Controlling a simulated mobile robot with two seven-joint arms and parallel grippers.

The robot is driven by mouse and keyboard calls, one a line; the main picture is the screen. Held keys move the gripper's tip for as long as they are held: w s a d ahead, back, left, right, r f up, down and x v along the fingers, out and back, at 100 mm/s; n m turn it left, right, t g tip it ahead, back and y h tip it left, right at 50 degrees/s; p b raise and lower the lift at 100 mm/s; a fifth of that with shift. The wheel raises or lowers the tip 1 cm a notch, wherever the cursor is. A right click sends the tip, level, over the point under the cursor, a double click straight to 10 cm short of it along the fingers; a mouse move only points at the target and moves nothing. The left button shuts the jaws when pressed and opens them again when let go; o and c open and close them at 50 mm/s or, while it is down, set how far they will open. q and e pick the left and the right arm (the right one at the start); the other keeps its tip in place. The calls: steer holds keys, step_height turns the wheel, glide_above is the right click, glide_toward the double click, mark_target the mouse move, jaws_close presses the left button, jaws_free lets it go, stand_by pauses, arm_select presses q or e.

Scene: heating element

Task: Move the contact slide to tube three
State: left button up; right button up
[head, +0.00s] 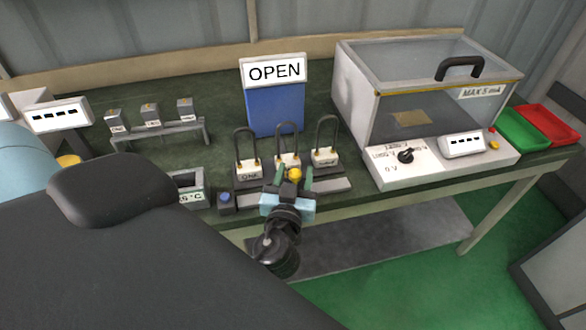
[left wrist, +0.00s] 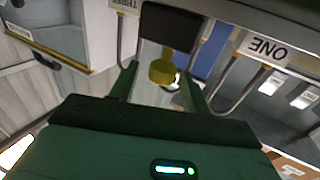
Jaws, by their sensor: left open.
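The contact slide's yellow knob (head: 295,174) stands in front of the middle tube on the rack (head: 330,185). Three U-shaped tubes stand there: tube one (head: 247,170) left, the middle tube (head: 287,158), and tube three (head: 325,157) right. My left gripper (head: 294,178) is open, with a green finger either side of the knob. In the left wrist view the knob (left wrist: 162,70) sits between the spread fingers (left wrist: 160,88), below a dark block (left wrist: 170,25). Whether a finger touches it, I cannot tell. The upside-down labels ONE (left wrist: 267,48) and THREE (left wrist: 127,5) flank it. My right gripper is not in view.
A blue board with an OPEN sign (head: 275,70) stands behind the tubes. A clear-lidded box (head: 425,95) with a dial panel is at right, beside green (head: 522,130) and red (head: 550,124) trays. A stand with small blocks (head: 160,131) is at left.

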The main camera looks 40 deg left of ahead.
arm_select(q)
steer(key=shift+w+a, duration=0.25)
steer(key=shift+w, duration=0.15)
jaws_close()
